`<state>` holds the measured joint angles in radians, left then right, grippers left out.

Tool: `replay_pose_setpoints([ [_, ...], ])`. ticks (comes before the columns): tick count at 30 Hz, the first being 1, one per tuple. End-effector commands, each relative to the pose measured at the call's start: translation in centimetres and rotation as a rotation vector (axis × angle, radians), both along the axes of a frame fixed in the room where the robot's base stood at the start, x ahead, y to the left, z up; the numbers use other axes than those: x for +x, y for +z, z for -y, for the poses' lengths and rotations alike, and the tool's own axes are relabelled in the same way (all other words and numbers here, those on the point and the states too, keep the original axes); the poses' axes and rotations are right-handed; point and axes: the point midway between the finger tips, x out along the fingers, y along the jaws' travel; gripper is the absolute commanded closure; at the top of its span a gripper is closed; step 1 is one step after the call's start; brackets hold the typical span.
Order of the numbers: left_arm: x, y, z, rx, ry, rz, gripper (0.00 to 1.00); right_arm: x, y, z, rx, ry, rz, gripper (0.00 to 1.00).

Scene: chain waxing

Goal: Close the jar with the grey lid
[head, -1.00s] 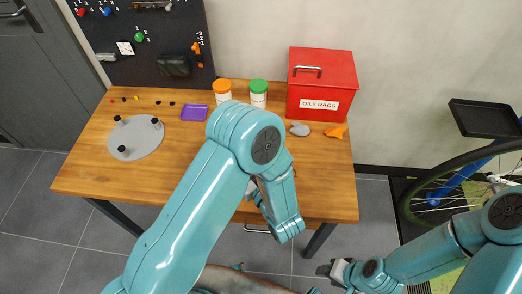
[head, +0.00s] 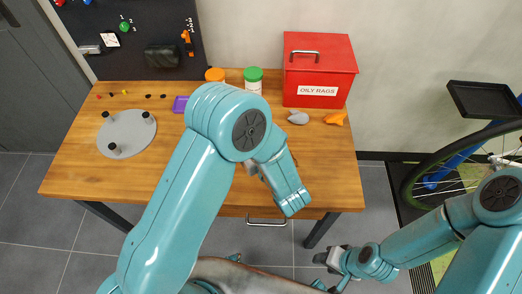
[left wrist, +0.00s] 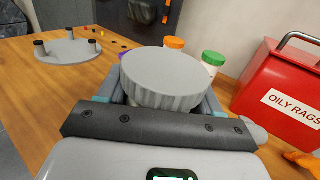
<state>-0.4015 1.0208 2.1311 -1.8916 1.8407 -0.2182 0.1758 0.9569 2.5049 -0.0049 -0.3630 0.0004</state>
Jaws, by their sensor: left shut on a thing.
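A ribbed round grey lid (left wrist: 163,78) sits between the fingers of my left gripper (left wrist: 163,92) in the left wrist view. The gripper is shut on it, with a finger on each side. What is under the lid is hidden, and I cannot make out an open jar. In the head view my left arm covers the middle of the table and hides the lid and most of the gripper. My right gripper (head: 332,259) is low at the right, off the table's front edge; its jaws are too small to read.
An orange-capped jar (head: 215,75) and a green-capped jar (head: 253,80) stand at the back, left of a red OILY RAGS box (head: 318,72). A grey disc with black pegs (head: 127,135) lies at left. The table's front left (head: 95,180) is clear.

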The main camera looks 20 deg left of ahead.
Motion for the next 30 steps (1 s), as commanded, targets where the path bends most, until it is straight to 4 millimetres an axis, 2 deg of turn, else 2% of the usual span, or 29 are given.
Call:
replay_pose_setpoints([
  [1, 1.3, -0.6, 0.2, -0.006, -0.012, 0.015, 1.0, 0.0, -2.6, 0.0, 0.0, 0.0, -0.001, 0.53],
  [3, 3.1, 0.4, 0.6, -0.007, -0.044, 0.018, 1.0, 0.0, -4.6, 0.0, 0.0, 0.0, -0.001, 0.53],
  [7, 6.0, 3.6, 1.1, -0.007, -0.12, 0.021, 1.0, 0.0, -8.1, 0.0, 0.0, 0.0, -0.001, 0.53],
  [12, 7.8, 8.3, 1.3, -0.005, -0.215, 0.018, 1.0, 0.0, -11.2, 0.0, 0.0, 0.0, -0.001, 0.53],
  [15, 8.1, 10.5, 1.3, -0.003, -0.253, 0.014, 1.0, 0.0, -12.2, 0.0, 0.0, 0.0, 0.0, 0.53],
  [19, 8.3, 12.2, 1.2, -0.001, -0.279, 0.007, 1.0, 0.0, -12.7, 0.0, 0.0, 0.0, 0.0, 0.53],
  [23, 8.3, 12.7, 1.2, 0.001, -0.284, 0.004, 1.0, 0.0, -12.7, 0.0, 0.0, 0.0, 0.0, 0.53],
  [30, 8.3, 12.5, 1.2, 0.001, -0.283, 0.003, 1.0, 0.0, -12.7, 0.0, 0.0, 0.0, 0.0, 0.53],
])
